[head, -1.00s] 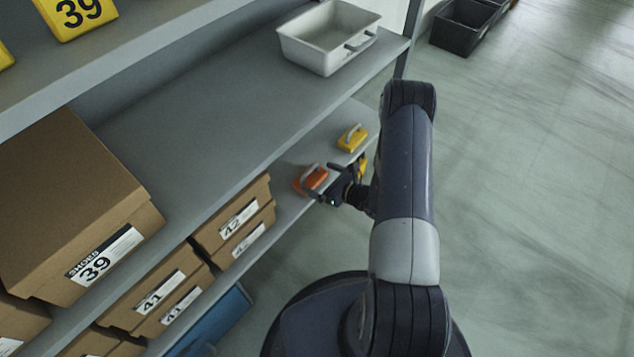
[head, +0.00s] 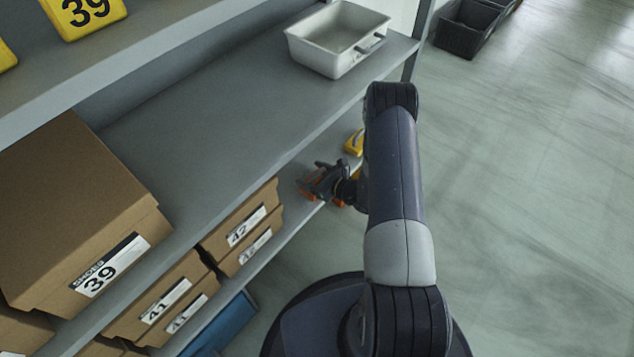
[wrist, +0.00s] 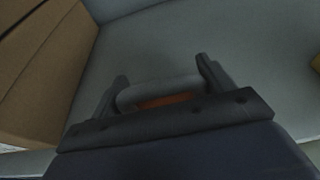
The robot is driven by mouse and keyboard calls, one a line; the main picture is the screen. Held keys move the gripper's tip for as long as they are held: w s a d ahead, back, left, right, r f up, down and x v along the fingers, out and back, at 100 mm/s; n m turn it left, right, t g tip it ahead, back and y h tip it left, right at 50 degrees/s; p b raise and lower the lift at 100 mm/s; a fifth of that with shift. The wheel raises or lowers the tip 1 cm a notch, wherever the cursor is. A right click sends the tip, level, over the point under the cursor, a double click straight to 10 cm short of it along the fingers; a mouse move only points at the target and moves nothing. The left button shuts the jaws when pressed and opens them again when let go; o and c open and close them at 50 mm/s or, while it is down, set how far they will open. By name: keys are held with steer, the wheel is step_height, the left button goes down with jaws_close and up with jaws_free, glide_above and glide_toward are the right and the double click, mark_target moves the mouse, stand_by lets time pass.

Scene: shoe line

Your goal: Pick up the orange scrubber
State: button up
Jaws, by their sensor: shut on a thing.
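The orange scrubber (head: 309,195) is on the lower shelf, mostly hidden behind my gripper (head: 312,180) in the head view. In the wrist view its grey handle (wrist: 160,91) runs between the two fingers of my gripper (wrist: 161,72), with a strip of its orange body (wrist: 165,101) below. My gripper is shut on the scrubber by the handle. I cannot tell whether the scrubber's base still touches the shelf.
A yellow scrubber (head: 354,143) stands farther back on the lower shelf (head: 285,178), partly behind my arm. Shoe boxes marked 42 (head: 240,232) stand to the left. A grey bin (head: 337,40) is on the shelf above, whose edge runs close over my gripper.

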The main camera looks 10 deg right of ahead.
steer(key=shift+c, duration=1)
steer(key=shift+r, duration=0.1)
